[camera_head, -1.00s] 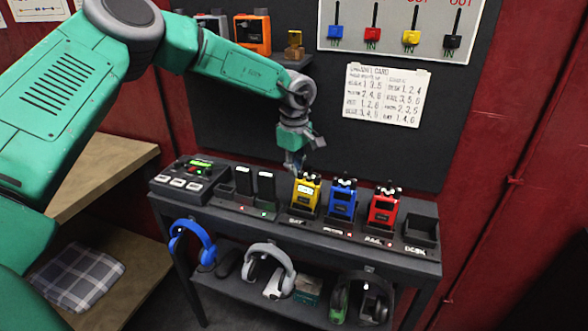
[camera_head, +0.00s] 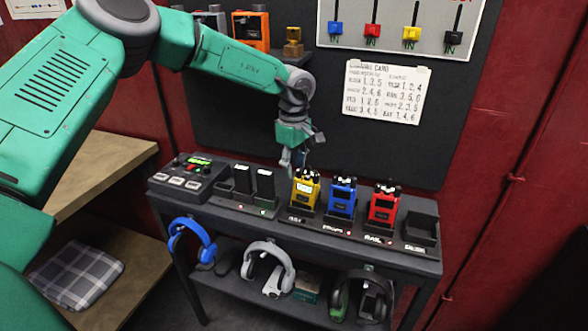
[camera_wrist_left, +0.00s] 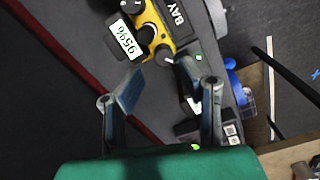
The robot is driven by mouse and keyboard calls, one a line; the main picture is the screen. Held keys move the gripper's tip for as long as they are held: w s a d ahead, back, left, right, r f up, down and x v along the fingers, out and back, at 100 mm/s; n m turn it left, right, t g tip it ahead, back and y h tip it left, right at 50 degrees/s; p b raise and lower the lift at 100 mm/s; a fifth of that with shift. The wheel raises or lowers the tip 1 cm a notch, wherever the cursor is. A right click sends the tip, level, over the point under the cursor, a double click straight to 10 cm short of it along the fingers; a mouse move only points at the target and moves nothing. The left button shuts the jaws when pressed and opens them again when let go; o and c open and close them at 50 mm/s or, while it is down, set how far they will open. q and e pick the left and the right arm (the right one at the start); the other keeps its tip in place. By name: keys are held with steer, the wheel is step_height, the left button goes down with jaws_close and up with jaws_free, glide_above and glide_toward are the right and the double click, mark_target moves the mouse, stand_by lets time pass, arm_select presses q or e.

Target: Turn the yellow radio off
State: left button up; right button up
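The yellow radio (camera_head: 305,195) stands upright in the left slot of a black radio dock on the dark table. In the left wrist view, the yellow radio (camera_wrist_left: 183,32) shows dark knobs and a small screen reading 95%, at the top of the picture. My left gripper (camera_head: 293,160) hangs just above and behind the yellow radio. In the left wrist view, my left gripper (camera_wrist_left: 168,88) has its two fingers apart with nothing between them. The radio lies beyond the fingertips; I cannot tell whether anything touches. My right gripper is not in view.
A blue radio (camera_head: 342,198) and a red radio (camera_head: 383,205) stand close to the right of the yellow one. Black handsets (camera_head: 265,186) and a control box (camera_head: 187,180) stand left. Headphones (camera_head: 192,242) hang along the front. A dark board rises behind.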

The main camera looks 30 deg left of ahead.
arm_select(q)
step_height(320, 180, up, 7)
steer(key=shift+a+f, duration=0.15)
